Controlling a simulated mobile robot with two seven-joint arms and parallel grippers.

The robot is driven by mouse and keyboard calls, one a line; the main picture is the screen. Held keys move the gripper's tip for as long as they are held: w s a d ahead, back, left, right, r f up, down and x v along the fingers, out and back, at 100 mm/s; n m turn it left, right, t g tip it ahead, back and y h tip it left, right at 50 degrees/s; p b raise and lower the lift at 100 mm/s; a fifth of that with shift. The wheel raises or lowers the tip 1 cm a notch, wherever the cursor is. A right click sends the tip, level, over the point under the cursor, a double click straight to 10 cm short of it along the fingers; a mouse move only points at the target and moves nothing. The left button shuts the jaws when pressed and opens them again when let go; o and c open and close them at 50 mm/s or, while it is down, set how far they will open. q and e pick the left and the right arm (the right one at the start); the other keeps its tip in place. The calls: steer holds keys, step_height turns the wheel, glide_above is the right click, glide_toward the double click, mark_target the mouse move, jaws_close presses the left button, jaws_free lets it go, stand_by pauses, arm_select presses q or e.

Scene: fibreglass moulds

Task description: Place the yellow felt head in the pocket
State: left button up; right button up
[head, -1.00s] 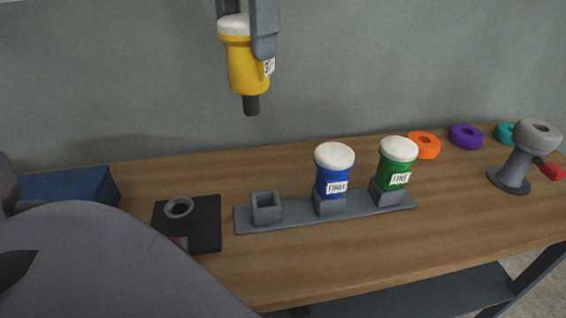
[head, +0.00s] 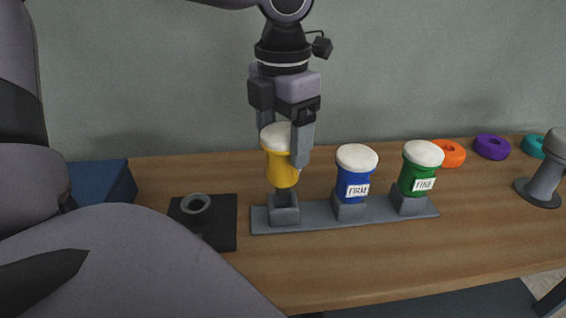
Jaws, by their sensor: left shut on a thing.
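The yellow felt head (head: 281,170) has a white felt top and hangs upright in my left gripper (head: 286,150). The gripper is shut around its upper part, and one finger hides its right side. The head is directly over the leftmost pocket (head: 285,213) of the grey rack (head: 320,219). A blue head (head: 353,185) labelled FIRM and a green head (head: 418,178) labelled FINE stand in the other two pockets. My right gripper is not in view.
A black plate with a grey ring (head: 196,204) lies left of the rack. A blue block (head: 100,184) is at the far left. Orange (head: 452,153), purple (head: 492,147) and teal (head: 535,146) rings lie at the back right, near a grey stand (head: 545,175). The front tabletop is clear.

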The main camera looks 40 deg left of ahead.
mark_target(283, 163)
arm_select(q)
steer(key=shift+f, duration=2.25)
steer(key=shift+f+b, duration=0.2)
steer(key=shift+b, duration=0.25)
steer(key=o, duration=1.3)
steer(key=shift+r, duration=0.1)
step_height(283, 163, up, 12)
steer(key=shift+r+p, duration=0.15)
steer(key=shift+p, duration=0.75)
